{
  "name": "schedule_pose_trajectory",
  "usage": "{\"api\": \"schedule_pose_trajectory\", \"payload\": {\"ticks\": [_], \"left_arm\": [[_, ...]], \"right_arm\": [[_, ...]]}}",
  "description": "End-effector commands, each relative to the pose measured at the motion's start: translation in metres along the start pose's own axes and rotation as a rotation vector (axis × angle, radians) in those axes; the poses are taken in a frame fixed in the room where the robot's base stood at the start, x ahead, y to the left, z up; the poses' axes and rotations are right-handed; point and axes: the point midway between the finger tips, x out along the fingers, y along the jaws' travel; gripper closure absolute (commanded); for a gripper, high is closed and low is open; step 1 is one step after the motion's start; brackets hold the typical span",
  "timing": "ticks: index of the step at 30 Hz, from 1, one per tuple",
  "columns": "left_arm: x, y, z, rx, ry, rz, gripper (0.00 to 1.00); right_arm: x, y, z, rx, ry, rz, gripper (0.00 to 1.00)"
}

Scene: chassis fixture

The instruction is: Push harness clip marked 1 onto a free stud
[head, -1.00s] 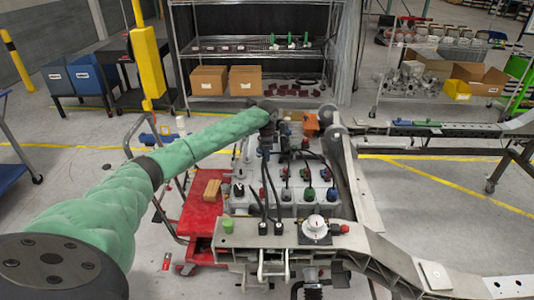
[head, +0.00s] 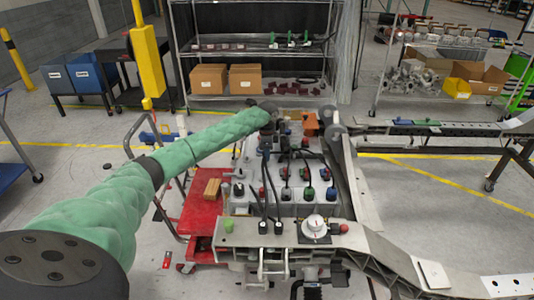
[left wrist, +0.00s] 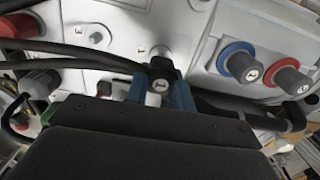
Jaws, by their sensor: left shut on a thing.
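The harness clip marked 1 (left wrist: 160,85) is small and black, with its number facing the left wrist camera. My left gripper (left wrist: 160,94) has blue fingers shut on it, one on each side. Another stud (left wrist: 96,38) stands bare to the left. In the head view my left gripper (head: 268,132) is small and partly hidden at the far side of the chassis panel (head: 285,211). My right gripper is not in view.
Black cables (left wrist: 75,58) run left from the clip area. Blue-ringed (left wrist: 237,62) and red-ringed (left wrist: 289,79) connectors stand to the right. In the head view, several capped connectors (head: 308,193) crowd the panel, and a grey beam (head: 352,180) borders its right side.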

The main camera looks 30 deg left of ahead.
Motion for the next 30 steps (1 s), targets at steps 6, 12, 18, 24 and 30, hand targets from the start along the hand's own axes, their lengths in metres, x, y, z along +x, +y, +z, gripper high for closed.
{"api": "schedule_pose_trajectory", "payload": {"ticks": [6, 12, 18, 24, 30], "left_arm": [[-0.0004, 0.0, 0.0003, 0.0, 0.0, 0.0, 1.0], [-0.001, 0.0001, 0.0003, 0.0, 0.0, 0.001, 1.0], [0.0002, 0.0, 0.0007, 0.0, 0.0, 0.0, 1.0], [0.0003, -0.0001, 0.0007, 0.0, 0.0, 0.0, 1.0], [0.0028, 0.0, 0.0007, 0.0, 0.0, 0.0, 1.0]], "right_arm": [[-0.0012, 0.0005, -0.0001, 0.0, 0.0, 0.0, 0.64], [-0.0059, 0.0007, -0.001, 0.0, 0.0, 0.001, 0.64], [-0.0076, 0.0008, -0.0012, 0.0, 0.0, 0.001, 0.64], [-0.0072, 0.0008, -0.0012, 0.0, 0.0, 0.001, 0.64], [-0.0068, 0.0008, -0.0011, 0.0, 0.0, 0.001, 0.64]]}}
